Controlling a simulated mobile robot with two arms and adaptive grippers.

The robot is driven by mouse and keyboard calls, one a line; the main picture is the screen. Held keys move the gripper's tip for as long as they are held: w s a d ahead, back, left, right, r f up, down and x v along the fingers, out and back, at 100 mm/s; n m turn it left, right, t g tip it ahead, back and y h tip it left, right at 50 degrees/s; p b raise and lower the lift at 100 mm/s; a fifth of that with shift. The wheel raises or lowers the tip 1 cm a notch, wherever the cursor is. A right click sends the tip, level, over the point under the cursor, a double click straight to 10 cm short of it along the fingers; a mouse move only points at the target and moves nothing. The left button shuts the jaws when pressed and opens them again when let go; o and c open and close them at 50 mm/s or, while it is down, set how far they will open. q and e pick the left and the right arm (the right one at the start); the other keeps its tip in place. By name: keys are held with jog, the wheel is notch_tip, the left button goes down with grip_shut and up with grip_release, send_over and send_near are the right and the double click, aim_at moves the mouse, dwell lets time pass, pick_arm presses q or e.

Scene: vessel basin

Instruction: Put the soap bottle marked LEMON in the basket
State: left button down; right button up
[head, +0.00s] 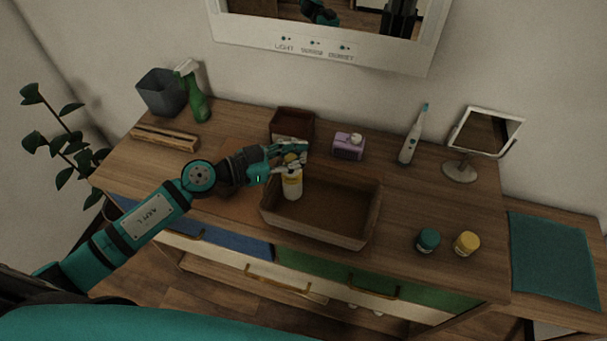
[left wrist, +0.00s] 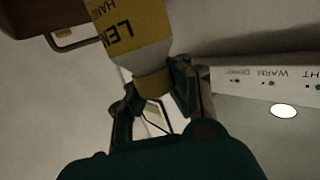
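The soap bottle (head: 292,186) is white with a yellow label. The bottle hangs about upright at the back left part of the brown basket (head: 310,235). I cannot tell whether its base touches the basket's floor. The basket looks otherwise empty. My right gripper is not in view.
A toothbrush (head: 410,143) and mirror (head: 484,133) are at right. Teal (head: 428,240) and yellow (head: 466,243) jars stand front right. A green spray bottle (head: 197,101) is back left.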

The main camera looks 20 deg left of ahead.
pick_arm(q)
jog(key=f, duration=0.1)
jog(key=f+b, duration=0.1)
jog(key=f, duration=0.1)
jog(key=shift+w+f, duration=0.2)
jog(key=shift+f, duration=0.75)
jog(key=c, duration=1.3)
grip_release()
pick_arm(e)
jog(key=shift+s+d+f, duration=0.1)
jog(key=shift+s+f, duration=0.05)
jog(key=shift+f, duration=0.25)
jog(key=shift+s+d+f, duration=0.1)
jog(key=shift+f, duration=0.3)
pick_arm(q)
jog(key=shift+r, duration=0.15)
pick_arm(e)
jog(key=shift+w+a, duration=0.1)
pick_arm(q)
jog(key=shift+s+a, duration=0.2)
jog(key=shift+a, duration=0.05)
jog(key=b+v, duration=0.3)
jog(key=v, duration=0.8)
jog(key=shift+s+a, duration=0.15)
jog(key=shift+s, duration=0.05)
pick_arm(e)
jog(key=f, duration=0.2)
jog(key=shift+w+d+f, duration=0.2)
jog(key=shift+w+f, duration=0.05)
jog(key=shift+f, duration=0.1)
